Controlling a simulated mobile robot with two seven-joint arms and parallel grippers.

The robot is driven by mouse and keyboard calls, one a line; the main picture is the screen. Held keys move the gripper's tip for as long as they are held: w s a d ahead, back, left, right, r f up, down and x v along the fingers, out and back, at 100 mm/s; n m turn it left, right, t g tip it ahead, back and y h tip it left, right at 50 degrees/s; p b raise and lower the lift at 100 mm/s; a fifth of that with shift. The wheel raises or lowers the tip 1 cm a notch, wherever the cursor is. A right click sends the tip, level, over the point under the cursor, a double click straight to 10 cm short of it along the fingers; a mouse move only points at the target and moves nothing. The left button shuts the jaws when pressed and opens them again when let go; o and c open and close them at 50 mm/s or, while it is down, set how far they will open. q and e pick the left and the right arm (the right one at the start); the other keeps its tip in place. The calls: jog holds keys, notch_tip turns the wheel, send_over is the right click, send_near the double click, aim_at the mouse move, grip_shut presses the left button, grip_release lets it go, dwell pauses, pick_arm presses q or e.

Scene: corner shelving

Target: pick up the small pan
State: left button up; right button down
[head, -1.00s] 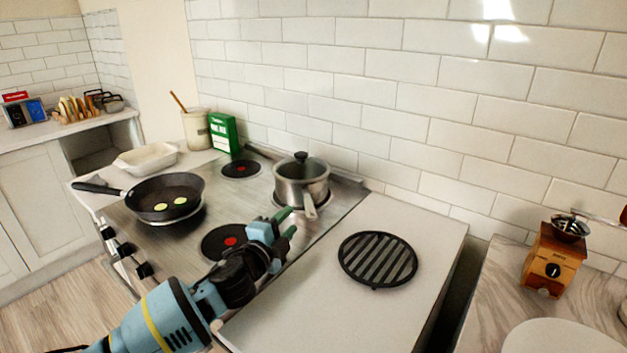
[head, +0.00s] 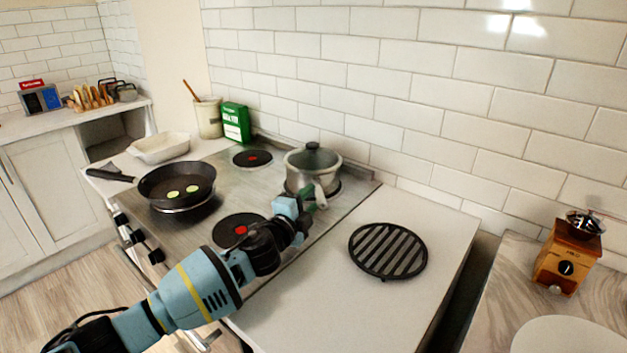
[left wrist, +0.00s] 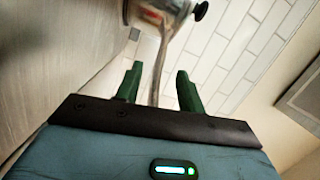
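A small lidded steel pan (head: 305,172) stands on the back right burner of the stove, its handle (head: 321,194) pointing toward my left gripper (head: 311,199). In the left wrist view the open green fingers of my left gripper (left wrist: 158,82) stand on either side of the handle (left wrist: 157,80), with a gap visible on both sides. Part of the pan body (left wrist: 165,8) shows at the top of that view. A black frying pan (head: 176,181) with pale green slices in it is on the front left burner. My right gripper is not in view.
A round black grill trivet (head: 388,251) lies on the white counter at right. A free burner (head: 239,230) is beside my left arm. A green box (head: 236,121), utensil crock (head: 208,119) and white dish (head: 160,148) stand behind. A tiled wall rises close behind the pan.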

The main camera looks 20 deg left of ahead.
pick_arm(q)
jog(key=shift+w+d, duration=0.15)
jog(key=shift+w, duration=0.6)
jog(key=shift+w+d, duration=0.15)
jog(key=shift+w, duration=0.55)
jog(key=shift+c, duration=0.3)
grip_shut()
jog(key=shift+r, duration=0.25)
